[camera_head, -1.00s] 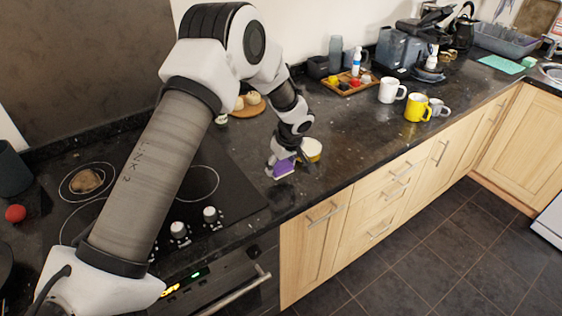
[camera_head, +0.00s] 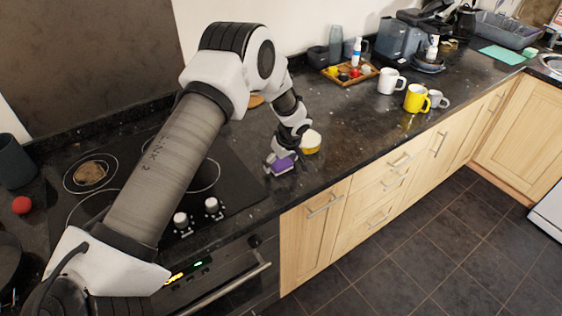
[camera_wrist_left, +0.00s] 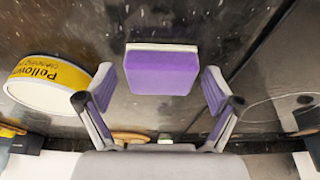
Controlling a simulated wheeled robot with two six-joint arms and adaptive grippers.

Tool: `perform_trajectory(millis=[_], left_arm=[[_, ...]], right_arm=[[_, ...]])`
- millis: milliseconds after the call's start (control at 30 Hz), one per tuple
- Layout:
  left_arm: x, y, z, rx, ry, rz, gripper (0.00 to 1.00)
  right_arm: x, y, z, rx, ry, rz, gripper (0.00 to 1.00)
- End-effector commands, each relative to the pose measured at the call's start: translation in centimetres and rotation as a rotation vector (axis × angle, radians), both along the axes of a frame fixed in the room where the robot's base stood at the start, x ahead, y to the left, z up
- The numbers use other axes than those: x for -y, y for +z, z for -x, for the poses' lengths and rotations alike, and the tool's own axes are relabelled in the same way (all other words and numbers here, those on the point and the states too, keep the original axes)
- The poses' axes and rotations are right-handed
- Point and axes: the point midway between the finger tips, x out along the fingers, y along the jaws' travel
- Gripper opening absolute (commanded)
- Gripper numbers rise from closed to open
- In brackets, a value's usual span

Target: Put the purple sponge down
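The purple sponge (camera_head: 283,165), with a pale layer along one edge, is at the dark counter by the front edge, right of the hob. In the left wrist view the sponge (camera_wrist_left: 162,72) sits between and just beyond the fingertips. My left gripper (camera_head: 279,159) is above it in the head view. In the left wrist view the left gripper (camera_wrist_left: 160,92) is open, with a narrow gap on each side of the sponge. The sponge's underside is hidden. My right gripper is not in view.
A yellow-and-white tub (camera_head: 311,143) stands close behind the sponge; its lettered side shows in the left wrist view (camera_wrist_left: 52,76). The hob (camera_head: 228,186) lies left. A white mug (camera_head: 388,82) and a yellow mug (camera_head: 415,98) stand right. Counter between tub and mugs is clear.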

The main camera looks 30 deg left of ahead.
Motion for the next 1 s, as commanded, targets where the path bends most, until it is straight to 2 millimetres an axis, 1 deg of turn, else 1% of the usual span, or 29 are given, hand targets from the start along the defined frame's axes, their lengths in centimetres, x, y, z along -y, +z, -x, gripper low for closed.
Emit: perform_trajectory(millis=[100, 167, 267, 367, 500, 600, 700, 800, 1000], left_arm=[[0.0, 0.1, 0.0, 0.000, 0.000, 0.000, 0.91], [0.0, 0.5, 0.0, 0.000, 0.000, 0.000, 0.91], [0.4, 1.3, 0.0, 0.004, -0.001, 0.000, 0.91], [1.0, 3.4, 0.2, 0.005, -0.001, 0.000, 0.91], [2.0, 7.0, 0.7, 0.006, -0.001, -0.001, 0.91], [2.7, 9.3, 1.0, 0.005, 0.000, -0.001, 0.91], [3.1, 10.8, 1.2, 0.003, -0.001, -0.001, 0.91], [3.3, 11.7, 1.3, 0.001, 0.001, 0.000, 0.91], [3.3, 11.8, 1.4, 0.000, 0.000, 0.000, 0.91]], right_arm=[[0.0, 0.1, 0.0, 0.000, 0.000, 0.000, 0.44], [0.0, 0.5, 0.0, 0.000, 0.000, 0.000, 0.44], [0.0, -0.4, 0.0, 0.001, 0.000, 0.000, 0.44], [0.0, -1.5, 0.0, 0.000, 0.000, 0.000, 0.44], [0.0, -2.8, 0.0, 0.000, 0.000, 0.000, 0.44], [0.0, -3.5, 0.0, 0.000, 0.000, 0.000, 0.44], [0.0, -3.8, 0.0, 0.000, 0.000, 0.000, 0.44], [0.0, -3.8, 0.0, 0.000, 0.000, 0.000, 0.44], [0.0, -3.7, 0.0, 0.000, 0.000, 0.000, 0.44]])
